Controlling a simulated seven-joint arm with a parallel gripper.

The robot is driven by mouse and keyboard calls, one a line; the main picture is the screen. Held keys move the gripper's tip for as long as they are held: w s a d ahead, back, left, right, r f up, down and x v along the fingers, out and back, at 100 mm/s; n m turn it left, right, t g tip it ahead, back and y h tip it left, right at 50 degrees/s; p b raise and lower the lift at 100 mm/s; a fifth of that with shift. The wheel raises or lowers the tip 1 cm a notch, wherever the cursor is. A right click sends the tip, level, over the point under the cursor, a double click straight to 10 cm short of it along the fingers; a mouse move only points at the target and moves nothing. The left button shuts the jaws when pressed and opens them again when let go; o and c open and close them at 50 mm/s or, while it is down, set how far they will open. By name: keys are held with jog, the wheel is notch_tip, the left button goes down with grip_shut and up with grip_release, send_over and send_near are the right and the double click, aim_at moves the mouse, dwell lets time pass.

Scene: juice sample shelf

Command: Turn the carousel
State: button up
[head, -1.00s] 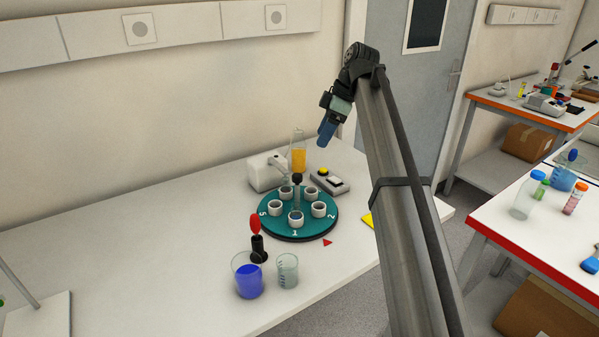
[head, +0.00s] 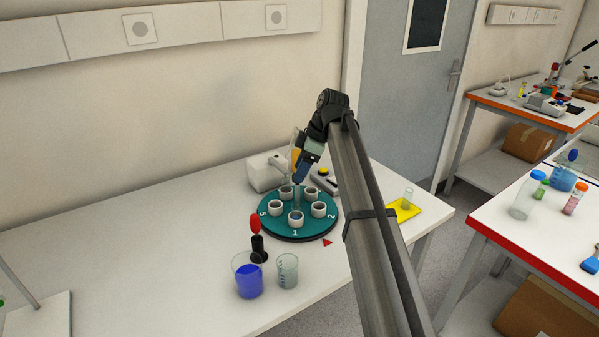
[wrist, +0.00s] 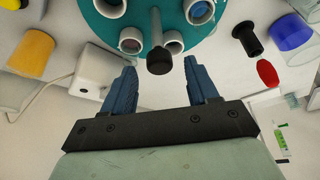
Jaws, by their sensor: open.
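The carousel (head: 288,229) is a round teal disc with white numbers and several white cups near its rim. It stands on the white table, and a red triangle (head: 327,242) marks the table at its front right. A post with a black knob rises from its middle; the knob (wrist: 160,61) shows in the wrist view. My gripper (wrist: 162,75) is open, with its blue fingers spread on either side of the knob in that view. Nothing is held, and I cannot tell the height gap. In the head view my gripper (head: 297,180) is over the back of the carousel, hiding the knob.
A beaker of blue liquid (head: 248,280), an empty beaker (head: 287,271) and a black stand with a red top (head: 257,240) are in front. A white device (head: 262,176) stands behind. A yellow pad (head: 407,211) lies right.

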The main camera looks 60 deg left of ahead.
jog(key=shift+x, duration=0.8)
grip_shut()
